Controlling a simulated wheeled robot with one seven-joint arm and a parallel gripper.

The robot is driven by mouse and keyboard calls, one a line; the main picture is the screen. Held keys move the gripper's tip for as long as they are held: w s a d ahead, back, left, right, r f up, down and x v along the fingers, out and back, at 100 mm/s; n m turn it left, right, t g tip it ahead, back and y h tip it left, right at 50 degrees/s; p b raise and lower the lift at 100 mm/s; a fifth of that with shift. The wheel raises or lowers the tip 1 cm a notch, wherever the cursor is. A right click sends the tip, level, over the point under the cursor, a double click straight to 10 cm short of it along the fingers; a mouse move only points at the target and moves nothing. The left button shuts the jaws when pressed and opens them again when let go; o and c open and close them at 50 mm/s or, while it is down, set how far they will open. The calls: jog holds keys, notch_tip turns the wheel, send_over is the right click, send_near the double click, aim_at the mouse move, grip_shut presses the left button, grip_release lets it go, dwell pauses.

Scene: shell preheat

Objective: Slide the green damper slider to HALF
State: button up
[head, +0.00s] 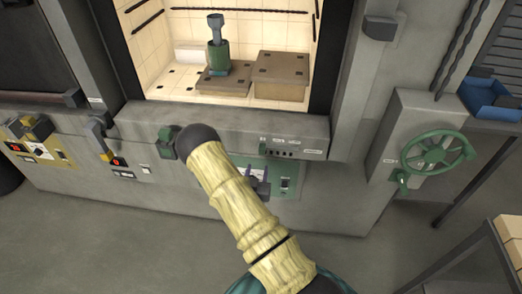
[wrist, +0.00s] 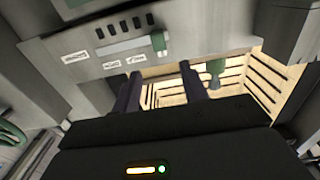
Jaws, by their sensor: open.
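My gripper (wrist: 160,72) is open in the wrist view. Its two dark fingers stand apart with nothing between them, short of the slider and not visibly touching it. In the head view my arm hides much of the gripper area.
The lit chamber holds a green vessel (head: 217,62) on brown blocks (head: 281,75). A green handwheel (head: 437,152) stands at the right. Yellow-based controls (head: 38,150) sit at the left. A green control panel (head: 285,183) is below the strip. A blue tray (head: 490,97) is far right.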

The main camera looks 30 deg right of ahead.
aim_at(262, 150)
jog(key=p+x, duration=0.2)
jog(key=x, duration=0.7)
jog(key=shift+w+d, duration=0.15)
jog(key=shift+w, duration=0.05)
grip_shut()
